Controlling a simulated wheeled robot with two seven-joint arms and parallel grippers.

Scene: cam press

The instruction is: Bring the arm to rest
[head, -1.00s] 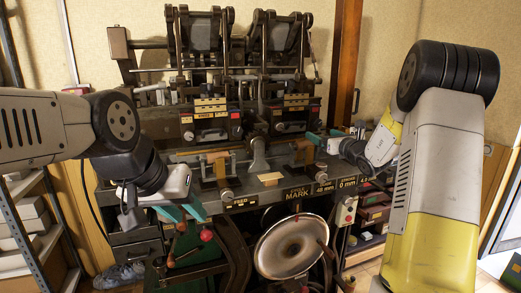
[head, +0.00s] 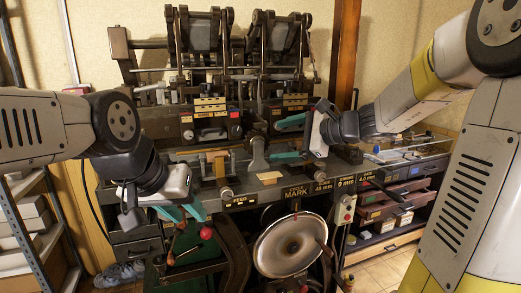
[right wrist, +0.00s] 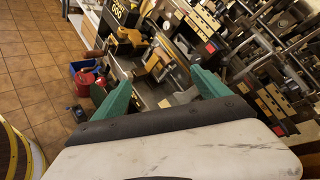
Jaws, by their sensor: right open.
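My right gripper (head: 286,140) is in front of the upper right part of the cam press (head: 258,160), with its two teal fingers spread and pointing left. Nothing shows between them. In the right wrist view the same fingers (right wrist: 160,92) are wide apart, with the press bench behind them. My left gripper (head: 184,211) is low at the left front of the press, its teal fingertips near the bench edge. The gap between its fingers is hard to make out, and I see no object in it.
A red knob (head: 206,233) stands below the left gripper. A large metal dish wheel (head: 290,246) is under the bench. A small tan block (head: 270,176) lies on the bench. A drawer cabinet (head: 400,190) is at the right. A blue bin (right wrist: 84,68) is on the floor.

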